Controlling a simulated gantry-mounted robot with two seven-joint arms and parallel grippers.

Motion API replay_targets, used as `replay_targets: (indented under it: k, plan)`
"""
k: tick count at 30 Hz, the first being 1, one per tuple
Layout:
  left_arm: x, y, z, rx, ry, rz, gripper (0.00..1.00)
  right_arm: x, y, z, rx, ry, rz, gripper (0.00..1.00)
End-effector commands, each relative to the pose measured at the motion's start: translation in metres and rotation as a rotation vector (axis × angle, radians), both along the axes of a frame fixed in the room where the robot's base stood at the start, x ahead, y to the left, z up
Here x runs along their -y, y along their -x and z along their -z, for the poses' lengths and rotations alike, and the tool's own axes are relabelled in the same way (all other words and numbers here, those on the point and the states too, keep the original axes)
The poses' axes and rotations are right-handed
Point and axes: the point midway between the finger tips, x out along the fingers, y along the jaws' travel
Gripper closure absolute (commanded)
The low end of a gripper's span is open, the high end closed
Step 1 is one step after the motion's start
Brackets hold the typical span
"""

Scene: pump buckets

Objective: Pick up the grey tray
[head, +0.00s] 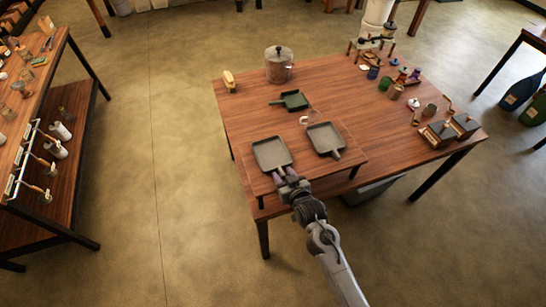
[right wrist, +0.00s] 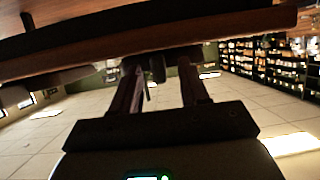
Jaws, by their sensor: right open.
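A grey tray (head: 271,154) with a short handle lies on the left of the low wooden board at the table's front. A second grey tray (head: 326,139) lies to its right, its handle pointing toward the lower right. My right gripper (head: 283,177) is open at the near side of the left tray, by its handle. In the right wrist view its fingers (right wrist: 160,82) are apart, and a dark piece, perhaps the handle, shows between their tips. I cannot tell whether they touch it. The left gripper is not in view.
The raised board (head: 346,168) carries both trays. Behind them are a green scoop (head: 292,99), a lidded jar (head: 279,66) and a yellow brush (head: 229,81). Wooden boxes (head: 439,132) and small containers fill the table's right. A shelf (head: 68,150) stands left across clear floor.

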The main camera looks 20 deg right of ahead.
Motion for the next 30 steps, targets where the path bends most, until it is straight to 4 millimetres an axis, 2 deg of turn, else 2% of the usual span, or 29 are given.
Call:
replay_targets:
  k: [10, 18, 19, 30]
  plan:
    - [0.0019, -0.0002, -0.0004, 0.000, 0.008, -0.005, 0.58, -0.0005, -0.0046, 0.0024, -0.001, -0.001, 0.000, 0.57]
    - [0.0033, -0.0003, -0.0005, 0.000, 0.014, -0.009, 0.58, -0.0004, -0.0045, 0.0023, -0.001, -0.001, 0.000, 0.98]
    - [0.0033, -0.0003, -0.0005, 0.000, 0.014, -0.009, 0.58, -0.0004, -0.0045, 0.0023, -0.001, -0.001, 0.000, 1.00]
    - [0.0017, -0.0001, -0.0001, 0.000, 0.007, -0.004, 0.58, -0.0004, -0.0047, 0.0004, 0.001, -0.001, 0.000, 1.00]
